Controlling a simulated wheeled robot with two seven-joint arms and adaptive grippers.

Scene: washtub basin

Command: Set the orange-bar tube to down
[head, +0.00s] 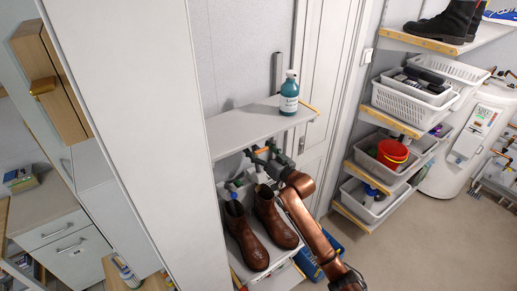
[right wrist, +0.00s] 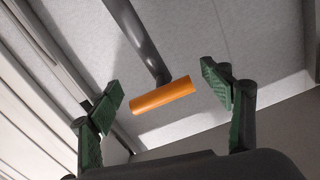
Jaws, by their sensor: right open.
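The orange-bar tube shows in the right wrist view as a dark grey tube (right wrist: 138,42) ending in an orange crossbar (right wrist: 163,96). The tube runs from the top of the picture down to the crossbar, which lies slightly tilted. My right gripper (right wrist: 162,92) is open, with one green finger on each side of the crossbar in the picture and gaps on both sides. I cannot tell how far beyond the fingertips the bar is. In the head view the orange bar (head: 262,150) is a small patch by my right gripper (head: 257,156), below the upper shelf. My left gripper is not in view.
Brown boots (head: 243,237) stand on a shelf below my right gripper. A blue-green bottle (head: 289,93) stands on the shelf (head: 238,129) above. A tall white panel (head: 150,110) stands at the left. Racks with white baskets (head: 405,103) are at the right, with open floor in front.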

